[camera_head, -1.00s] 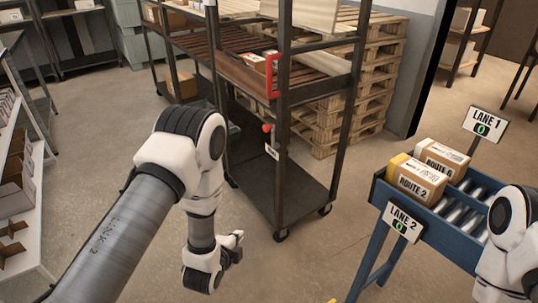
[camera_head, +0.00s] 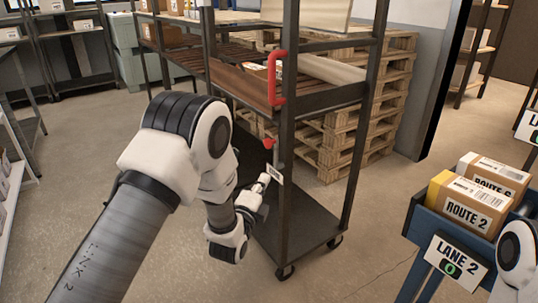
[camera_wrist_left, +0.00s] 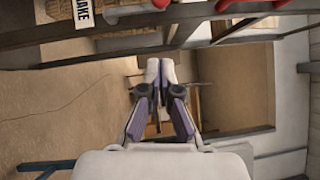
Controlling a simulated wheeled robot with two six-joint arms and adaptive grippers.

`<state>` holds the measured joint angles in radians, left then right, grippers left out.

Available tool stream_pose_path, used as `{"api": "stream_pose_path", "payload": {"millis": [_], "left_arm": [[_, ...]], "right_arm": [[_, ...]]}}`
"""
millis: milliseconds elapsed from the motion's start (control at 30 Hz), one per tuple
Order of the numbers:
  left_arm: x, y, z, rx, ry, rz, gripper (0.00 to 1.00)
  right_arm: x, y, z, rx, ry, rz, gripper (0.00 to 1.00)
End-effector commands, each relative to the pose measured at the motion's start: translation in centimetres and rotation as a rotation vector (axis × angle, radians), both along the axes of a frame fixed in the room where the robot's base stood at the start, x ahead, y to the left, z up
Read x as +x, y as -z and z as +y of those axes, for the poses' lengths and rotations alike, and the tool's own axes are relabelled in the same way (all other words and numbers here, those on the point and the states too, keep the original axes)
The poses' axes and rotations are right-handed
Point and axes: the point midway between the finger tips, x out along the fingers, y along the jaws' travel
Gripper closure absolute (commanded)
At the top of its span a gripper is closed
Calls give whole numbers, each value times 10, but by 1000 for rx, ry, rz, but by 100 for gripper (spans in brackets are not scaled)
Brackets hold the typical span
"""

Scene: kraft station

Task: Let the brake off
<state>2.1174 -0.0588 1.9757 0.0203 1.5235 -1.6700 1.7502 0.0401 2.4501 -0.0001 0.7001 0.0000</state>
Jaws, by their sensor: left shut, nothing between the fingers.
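A dark metal cart (camera_head: 287,215) stands ahead. The brake is a red knob (camera_head: 268,143) on a short lever low on the cart's near corner post, above a small white label (camera_head: 275,175). In the left wrist view the label (camera_wrist_left: 83,14) ends in "AKE", and the red knob (camera_wrist_left: 160,3) is cut by the top edge. My left gripper (camera_head: 265,181) is shut and empty, beside the post at about the label's height and below the knob. No contact with the brake shows. My right gripper is out of view.
A red handle (camera_head: 276,78) is on the same post, above the knob. Wooden pallets (camera_head: 385,105) are stacked behind the cart. A blue roller lane (camera_head: 424,222) with boxes (camera_head: 466,205) stands at the right. The floor (camera_head: 350,265) before the cart is clear.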

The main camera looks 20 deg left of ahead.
Motion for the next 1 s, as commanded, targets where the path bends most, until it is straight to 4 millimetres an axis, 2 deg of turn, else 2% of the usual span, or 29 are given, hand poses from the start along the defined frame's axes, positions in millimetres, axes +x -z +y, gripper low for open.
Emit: {"api": "stream_pose_path", "payload": {"millis": [167, 533, 600, 800, 1000], "left_arm": [[20, -1, -1, 0, 0, -2, 100], [100, -8, -3, -1, 0, -2, 100], [109, -10, 8, -2, -3, -1, 100], [125, -14, 23, -1, -1, 2, 100], [127, -15, 24, 0, 1, 1, 100]], "right_arm": [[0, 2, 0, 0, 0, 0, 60], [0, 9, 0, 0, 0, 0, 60], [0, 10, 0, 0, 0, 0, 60], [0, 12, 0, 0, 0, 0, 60], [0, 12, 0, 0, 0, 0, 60]]}}
